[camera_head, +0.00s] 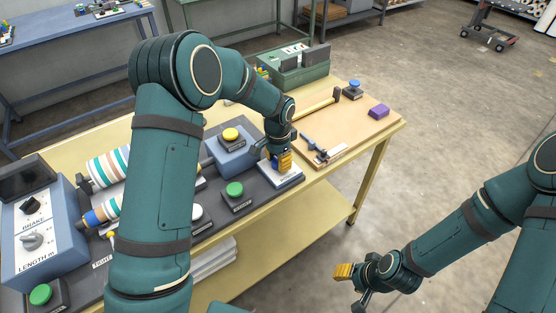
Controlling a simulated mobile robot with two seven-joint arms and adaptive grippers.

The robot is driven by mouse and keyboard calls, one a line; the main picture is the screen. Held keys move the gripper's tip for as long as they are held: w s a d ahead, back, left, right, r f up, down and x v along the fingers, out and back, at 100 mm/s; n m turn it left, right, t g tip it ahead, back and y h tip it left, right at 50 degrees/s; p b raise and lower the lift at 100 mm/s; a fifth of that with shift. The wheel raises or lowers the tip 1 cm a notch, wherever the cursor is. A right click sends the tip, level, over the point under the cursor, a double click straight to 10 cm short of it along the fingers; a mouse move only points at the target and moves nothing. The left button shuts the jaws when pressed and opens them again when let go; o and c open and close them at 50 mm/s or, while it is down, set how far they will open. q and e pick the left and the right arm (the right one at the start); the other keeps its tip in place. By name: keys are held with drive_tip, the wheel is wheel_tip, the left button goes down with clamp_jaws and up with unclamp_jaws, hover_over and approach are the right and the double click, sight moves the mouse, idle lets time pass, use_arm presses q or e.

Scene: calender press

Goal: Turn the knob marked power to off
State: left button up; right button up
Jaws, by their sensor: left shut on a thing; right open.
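My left gripper (281,163) reaches down over a small switch box with a white face plate (287,179) at the right end of the dark press base. Its yellow fingers are shut on a knob on that plate, which they and the wrist mostly hide. The lettering there is too small and covered to read, so I cannot tell the knob's pointing direction. My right gripper (350,285) is open and empty, out over the floor at the lower right, well away from the bench.
A green button (235,189) and a yellow button (231,134) stand near my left gripper. A blue control box (38,235) with BRAKE and LENGTH knobs is at the left. A wooden board with a blue button (355,84) and purple block (378,111) lies at the right.

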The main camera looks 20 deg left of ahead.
idle(0.3)
use_arm(q)
drive_tip(key=o, duration=1.2)
drive_tip(key=shift+r, duration=0.1)
wheel_tip(320, 180, up, 12)
drive_tip(key=shift+s+f, duration=0.1)
drive_tip(key=shift+f, duration=0.1)
